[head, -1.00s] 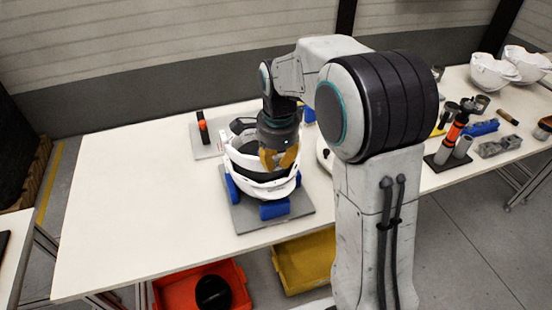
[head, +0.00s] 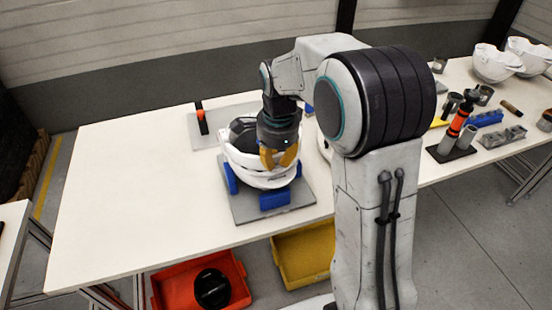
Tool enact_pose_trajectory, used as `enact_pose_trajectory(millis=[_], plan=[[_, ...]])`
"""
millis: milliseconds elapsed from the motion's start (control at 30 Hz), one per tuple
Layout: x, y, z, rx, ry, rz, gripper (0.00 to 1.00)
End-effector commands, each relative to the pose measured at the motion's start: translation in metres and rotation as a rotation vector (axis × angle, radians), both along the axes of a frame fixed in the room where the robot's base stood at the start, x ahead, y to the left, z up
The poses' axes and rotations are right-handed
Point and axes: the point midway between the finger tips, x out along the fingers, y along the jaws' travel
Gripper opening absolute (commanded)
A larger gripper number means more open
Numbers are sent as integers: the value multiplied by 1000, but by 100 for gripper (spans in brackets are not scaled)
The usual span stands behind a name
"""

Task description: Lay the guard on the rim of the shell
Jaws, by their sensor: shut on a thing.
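The white shell (head: 262,181) sits in blue supports on a grey plate (head: 245,212), left of my arm in the head view. My gripper (head: 280,160) is over the near right part of the shell, its yellow fingers pointing down and shut on the guard. The guard (head: 240,157) appears as a pale curved band along the top of the shell. It is at the rim or very close above it; I cannot tell whether it touches all round. My gripper hides part of the guard and the shell's inside.
Red (head: 235,272) and yellow (head: 302,255) bins are below the table's front edge. Tools and white shells (head: 497,64) lie at the right. The table's left side is clear.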

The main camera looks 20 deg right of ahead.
Motion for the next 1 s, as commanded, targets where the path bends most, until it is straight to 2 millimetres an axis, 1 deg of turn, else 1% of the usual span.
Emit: enact_pose_trajectory(millis=[867, 900, 1000], plan=[[0, 0, -13, 0, -1, 0, 0], [0, 0, -13, 0, -1, 0, 18], [0, 0, -12, 0, -1, 0, 27]])
